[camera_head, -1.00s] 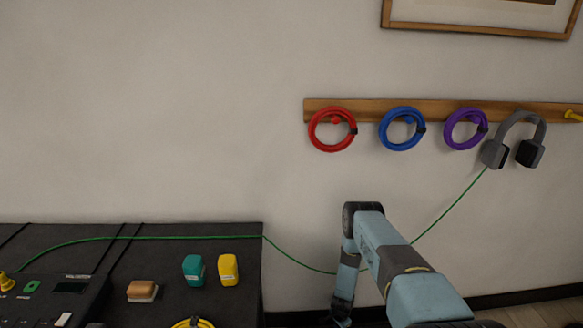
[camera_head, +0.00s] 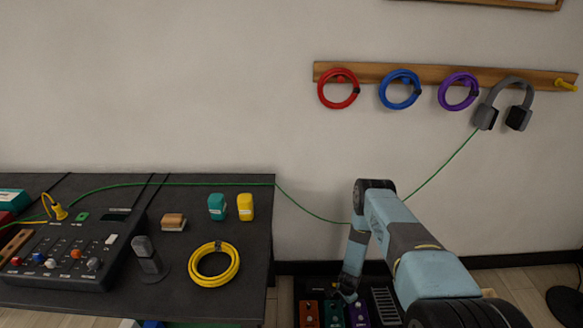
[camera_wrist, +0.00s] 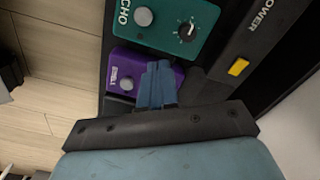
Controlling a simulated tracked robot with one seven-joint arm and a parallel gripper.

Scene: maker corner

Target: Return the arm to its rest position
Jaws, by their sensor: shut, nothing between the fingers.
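My gripper (camera_wrist: 157,84) is shut and empty. In the wrist view its fingers point down over a purple pedal (camera_wrist: 122,72) beside a teal pedal (camera_wrist: 170,25) marked ECHO. I cannot tell whether the fingertips touch the purple pedal. In the head view my blue-grey arm reaches out at the right, bends at the elbow and hangs down toward the pedals, with the gripper end (camera_head: 346,292) low above the board.
A wooden rail (camera_head: 440,74) holds red, blue and purple cable coils and grey headphones (camera_head: 515,85). A green cable runs from them to the dark desk (camera_head: 190,290). The desk holds a mixer (camera_head: 70,250) and a yellow coil (camera_head: 234,268). Pedals (camera_head: 309,314) stand low by the wall.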

